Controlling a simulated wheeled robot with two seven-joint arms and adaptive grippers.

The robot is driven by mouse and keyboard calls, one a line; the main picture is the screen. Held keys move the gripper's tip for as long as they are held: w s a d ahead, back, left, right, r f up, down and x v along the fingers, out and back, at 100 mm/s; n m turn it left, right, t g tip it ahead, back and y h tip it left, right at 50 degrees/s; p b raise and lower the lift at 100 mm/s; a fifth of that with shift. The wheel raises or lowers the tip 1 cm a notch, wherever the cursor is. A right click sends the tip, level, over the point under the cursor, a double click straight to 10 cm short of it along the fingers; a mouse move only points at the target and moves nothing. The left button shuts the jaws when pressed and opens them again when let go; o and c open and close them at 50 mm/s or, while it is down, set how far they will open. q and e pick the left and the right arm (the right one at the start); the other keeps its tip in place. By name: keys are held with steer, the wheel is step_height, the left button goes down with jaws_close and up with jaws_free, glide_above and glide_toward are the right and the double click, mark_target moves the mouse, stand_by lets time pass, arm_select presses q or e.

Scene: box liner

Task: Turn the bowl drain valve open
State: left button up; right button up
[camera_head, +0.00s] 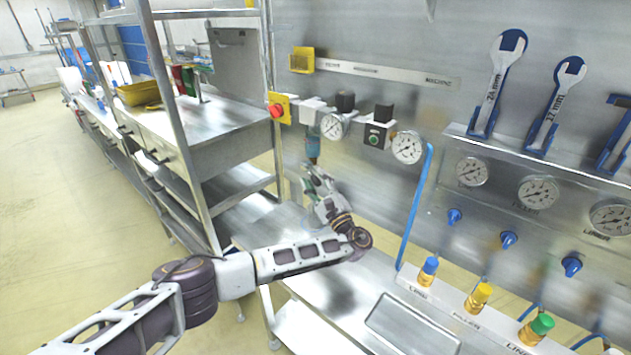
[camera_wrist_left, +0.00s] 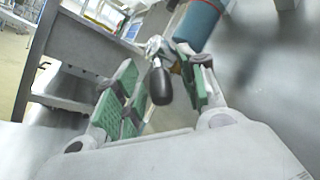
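The filter bowl (camera_head: 312,148) is a small blue cylinder hanging below the gauge row on the metal wall. In the left wrist view the blue bowl (camera_wrist_left: 198,22) shows at the top, with a metal drain valve under it and a black valve handle (camera_wrist_left: 160,86) pointing toward the camera. My left gripper (camera_head: 312,178) is just below the bowl. In the left wrist view the left gripper (camera_wrist_left: 163,95) is open, its green pads apart. The handle appears between them, nearer the right finger; I cannot tell whether it touches. My right gripper is not in view.
Pressure gauges (camera_head: 408,147) and a red button on a yellow plate (camera_head: 279,108) are on the wall above. A blue hose (camera_head: 414,205) runs down to the right. Coloured fittings (camera_head: 478,297) stand on the bench. A metal shelf unit (camera_head: 232,150) stands to the left.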

arm_select(q)
steer(key=v, duration=1.2)
stand_by(0.4)
steer(key=shift+c, duration=0.5)
